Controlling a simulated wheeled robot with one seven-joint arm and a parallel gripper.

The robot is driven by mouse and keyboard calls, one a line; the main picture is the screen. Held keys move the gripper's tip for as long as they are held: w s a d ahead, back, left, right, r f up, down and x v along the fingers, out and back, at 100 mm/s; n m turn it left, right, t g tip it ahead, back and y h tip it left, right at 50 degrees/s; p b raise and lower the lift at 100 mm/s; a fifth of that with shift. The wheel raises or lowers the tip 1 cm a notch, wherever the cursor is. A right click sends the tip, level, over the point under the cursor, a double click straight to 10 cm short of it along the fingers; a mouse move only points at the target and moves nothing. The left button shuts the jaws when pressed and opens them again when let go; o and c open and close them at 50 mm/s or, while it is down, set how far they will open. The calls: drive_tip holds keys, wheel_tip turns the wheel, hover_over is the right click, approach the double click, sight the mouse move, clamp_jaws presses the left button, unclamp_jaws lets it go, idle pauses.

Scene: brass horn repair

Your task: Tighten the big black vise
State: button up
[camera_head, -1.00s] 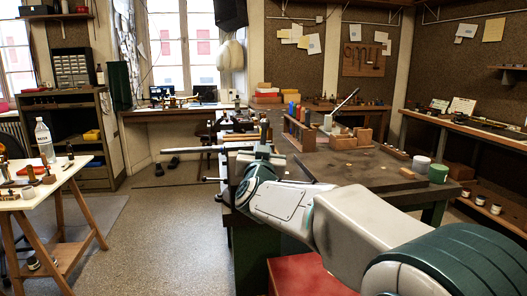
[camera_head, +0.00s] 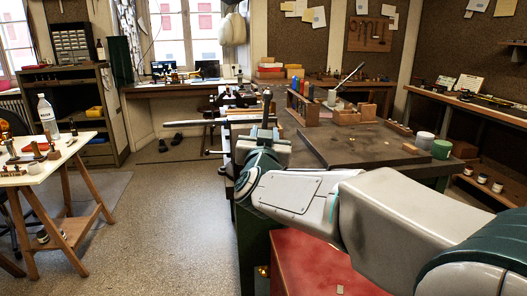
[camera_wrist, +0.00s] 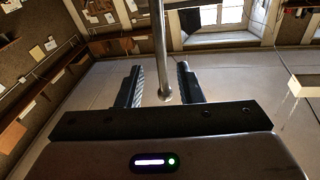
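My gripper (camera_wrist: 158,68) is open in the wrist view, with one dark ridged finger on each side of a round metal bar (camera_wrist: 160,45). The bar's ball end (camera_wrist: 165,94) lies near the palm, and gaps show between bar and fingers. The black vise's body cannot be clearly told apart; my wrist and arm cover that area.
A red cabinet (camera_head: 310,265) is under my arm. A white trestle table (camera_head: 45,165) with a bottle stands left. The floor between is clear.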

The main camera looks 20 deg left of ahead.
drive_tip(key=v, duration=0.8)
drive_tip(key=shift+w, duration=0.1)
idle(0.5)
